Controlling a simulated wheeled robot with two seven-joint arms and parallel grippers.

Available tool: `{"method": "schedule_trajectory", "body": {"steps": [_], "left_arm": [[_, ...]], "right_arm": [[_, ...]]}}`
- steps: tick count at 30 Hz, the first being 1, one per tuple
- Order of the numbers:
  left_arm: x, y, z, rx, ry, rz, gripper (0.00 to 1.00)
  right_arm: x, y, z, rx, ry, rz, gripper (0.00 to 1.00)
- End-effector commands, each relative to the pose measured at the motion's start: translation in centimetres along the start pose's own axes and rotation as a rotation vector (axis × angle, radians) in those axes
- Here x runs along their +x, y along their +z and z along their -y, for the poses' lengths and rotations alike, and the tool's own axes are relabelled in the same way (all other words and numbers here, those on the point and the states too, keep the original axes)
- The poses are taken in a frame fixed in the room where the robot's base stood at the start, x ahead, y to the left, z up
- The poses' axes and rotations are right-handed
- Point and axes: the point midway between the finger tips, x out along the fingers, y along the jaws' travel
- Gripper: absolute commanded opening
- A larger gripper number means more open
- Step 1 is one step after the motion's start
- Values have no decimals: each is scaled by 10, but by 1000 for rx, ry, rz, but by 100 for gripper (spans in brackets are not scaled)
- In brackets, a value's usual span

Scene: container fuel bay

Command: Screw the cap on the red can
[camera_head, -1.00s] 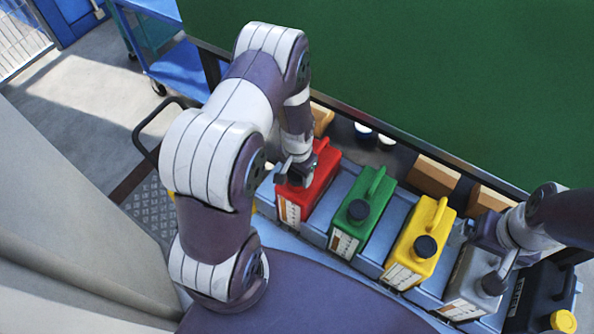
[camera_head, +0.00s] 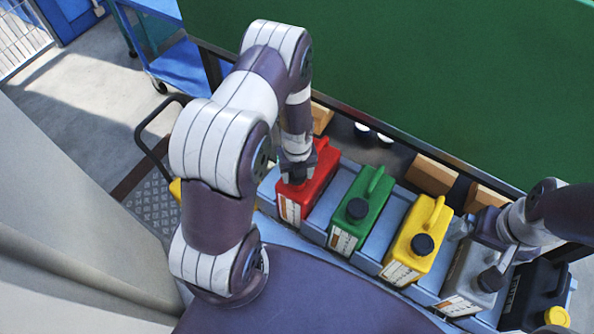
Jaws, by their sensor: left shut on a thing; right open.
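The red can (camera_head: 322,180) stands at the left end of the row, upright in a slot. My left gripper (camera_head: 296,180) points down over the mouth end of the red can and is shut on the cap. The cap and the mouth are hidden by the fingers, so how the cap sits cannot be told. My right gripper (camera_head: 462,232) is open, low over the grey can at the right, and partly hidden by its own arm.
A green can (camera_head: 362,208), a yellow can (camera_head: 420,238), a grey can (camera_head: 467,280) and a black can (camera_head: 537,292) with a yellow cap stand in the same blue rack (camera_head: 383,230). A blue cart (camera_head: 180,68) stands at the back left.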

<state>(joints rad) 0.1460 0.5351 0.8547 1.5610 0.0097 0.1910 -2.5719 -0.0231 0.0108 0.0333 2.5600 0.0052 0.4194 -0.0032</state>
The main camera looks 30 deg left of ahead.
Motion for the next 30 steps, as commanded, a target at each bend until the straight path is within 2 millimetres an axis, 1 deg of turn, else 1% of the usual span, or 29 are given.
{"method": "schedule_trajectory", "body": {"steps": [2,3,4,5,12,14,17,18,26,27,29,30], "left_arm": [[0,-1,0,-1,1,-2,30],[0,-1,0,-2,1,-2,71],[0,-1,0,-2,1,-2,81],[0,0,0,-2,1,-2,88],[0,0,0,-5,1,-1,88],[0,0,0,-42,1,-1,88],[-2,0,0,-266,1,-1,88],[-2,0,0,-386,0,-1,88],[-2,0,0,-1152,-2,1,88],[-2,0,0,-1269,-2,1,88],[-2,0,0,-1443,-2,1,88],[-2,0,0,-1560,-2,1,88]], "right_arm": [[0,0,0,0,0,0,100],[0,0,0,0,0,0,100],[0,0,0,0,0,0,100],[0,0,0,0,0,0,100],[0,0,0,0,0,0,100],[-1,0,0,0,0,0,100],[-5,-1,0,0,0,0,100],[-6,-1,0,0,0,0,100],[-14,-2,0,0,0,0,100],[-15,-2,0,0,0,0,100],[-17,-2,0,0,0,0,100],[-18,-2,0,0,0,0,100]]}}
